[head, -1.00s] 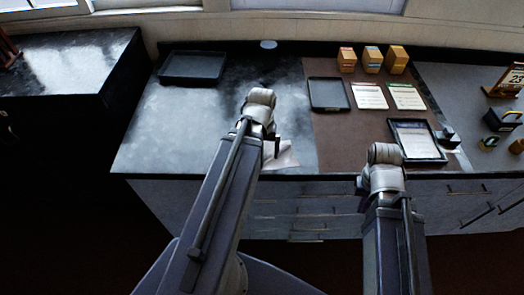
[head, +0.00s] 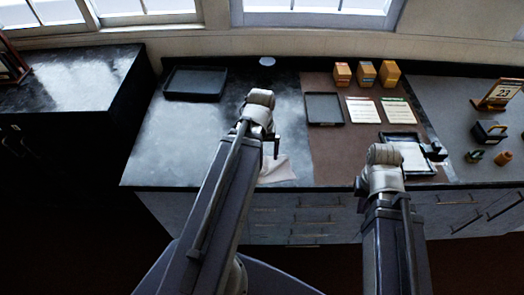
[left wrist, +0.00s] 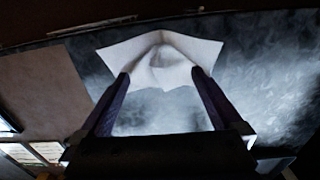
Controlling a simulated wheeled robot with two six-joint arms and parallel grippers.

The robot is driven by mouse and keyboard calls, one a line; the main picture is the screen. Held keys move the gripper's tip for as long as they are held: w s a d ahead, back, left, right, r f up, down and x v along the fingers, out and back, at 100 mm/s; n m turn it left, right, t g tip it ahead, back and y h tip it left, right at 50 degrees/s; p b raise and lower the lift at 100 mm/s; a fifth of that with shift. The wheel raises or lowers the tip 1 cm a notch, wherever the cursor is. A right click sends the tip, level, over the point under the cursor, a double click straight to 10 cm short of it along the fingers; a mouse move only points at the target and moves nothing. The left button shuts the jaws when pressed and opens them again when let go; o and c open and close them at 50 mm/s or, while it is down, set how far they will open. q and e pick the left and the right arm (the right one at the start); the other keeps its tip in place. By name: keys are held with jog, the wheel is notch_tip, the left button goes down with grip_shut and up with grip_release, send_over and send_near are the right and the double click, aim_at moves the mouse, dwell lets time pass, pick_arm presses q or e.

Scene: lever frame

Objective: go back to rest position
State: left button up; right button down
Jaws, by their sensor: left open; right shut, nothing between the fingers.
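My left gripper (head: 272,150) is over the front part of the counter, beside a pale cloth (head: 280,169) lying near the front edge. In the left wrist view its two fingers (left wrist: 160,74) are apart, with the crumpled white cloth (left wrist: 160,48) beyond and between their tips. I cannot tell if they touch it. My right gripper (head: 436,151) is a small dark shape at the right edge of a black tray (head: 388,136) holding a pale sheet. It is shut and holds nothing. Both forearms reach forward from the bottom of the head view.
The counter (head: 220,130) carries an empty black tray (head: 195,84) at back left and a smaller dark tray (head: 324,109). Several yellow boxes, two cards, a calendar (head: 496,95) and a dark box (head: 489,132) stand right. Drawers front the counter.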

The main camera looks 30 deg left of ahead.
pick_arm(q)
jog(key=s+d+f+m+b, duration=0.1)
jog(key=d+m, duration=0.3)
jog(key=d, duration=0.7)
jog(key=s+d+f+m+y+b, duration=0.1)
jog(key=d+m, duration=0.4)
jog(key=d, duration=0.6)
jog(key=shift+s+d+f+b, duration=0.25)
jog(key=shift+d+f+b, duration=0.05)
jog(key=shift+f+b, duration=0.4)
